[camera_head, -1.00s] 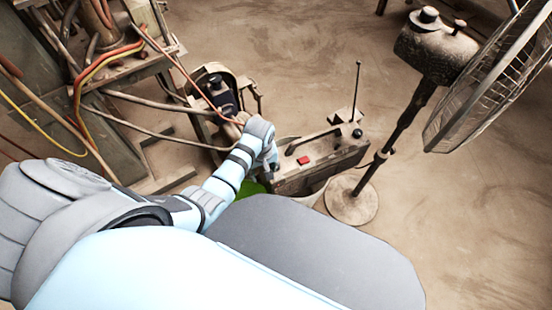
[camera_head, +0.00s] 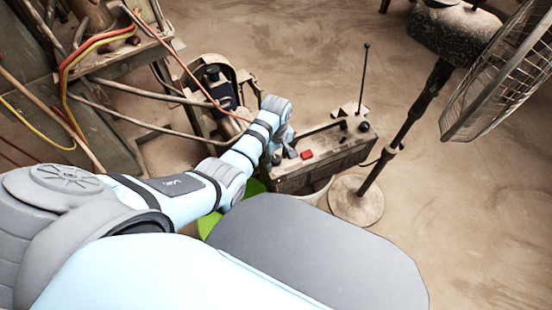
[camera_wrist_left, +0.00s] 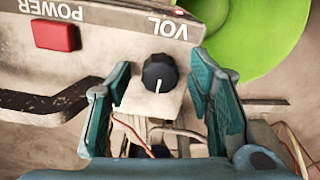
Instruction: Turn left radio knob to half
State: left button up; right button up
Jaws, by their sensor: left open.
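The radio (camera_head: 325,171) is a worn beige box with a raised antenna, in the middle of the head view. The left wrist view shows its panel (camera_wrist_left: 120,62) upside down, with a dark round knob (camera_wrist_left: 160,73) under the label VOL. The knob's pale pointer line points down in that picture. My left gripper (camera_wrist_left: 162,82) is open, with one teal finger on each side of the knob in the picture; I see no contact. In the head view my left gripper (camera_head: 284,150) is at the radio's left end and hides the knob. My right gripper is not in view.
A red POWER button (camera_wrist_left: 56,36) and a dark handle (camera_wrist_left: 45,102) are beside the knob. A green round object (camera_wrist_left: 255,35) lies beyond. A standing fan (camera_head: 400,135) is right of the radio; machinery with cables (camera_head: 100,75) is at the left.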

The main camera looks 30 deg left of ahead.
pick_arm(q)
jog(key=shift+r, duration=0.1)
grip_shut()
